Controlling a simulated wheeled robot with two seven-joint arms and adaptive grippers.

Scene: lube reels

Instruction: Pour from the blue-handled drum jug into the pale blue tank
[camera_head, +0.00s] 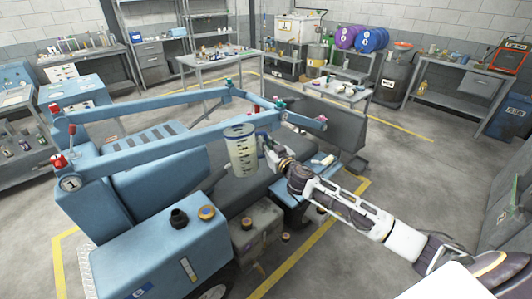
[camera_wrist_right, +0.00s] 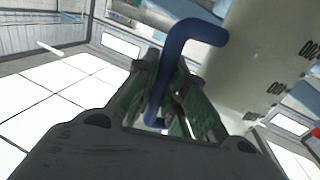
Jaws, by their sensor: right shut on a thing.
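The drum jug (camera_head: 241,155) is a translucent cream container with dark markings, held upright in the air over the blue cart. Its blue handle (camera_wrist_right: 172,75) shows in the right wrist view, beside the pale jug body (camera_wrist_right: 262,60). My right gripper (camera_head: 268,148) is shut on that handle, and its greenish fingers (camera_wrist_right: 170,95) sit around it in the wrist view. The pale blue tank (camera_head: 150,255) is at the lower left, with a black filler neck (camera_head: 179,218) on top. The jug is up and to the right of the tank. My left gripper is out of view.
A grey box (camera_head: 258,228) stands right of the tank. Benches and purple and blue drums (camera_head: 347,37) line the back.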

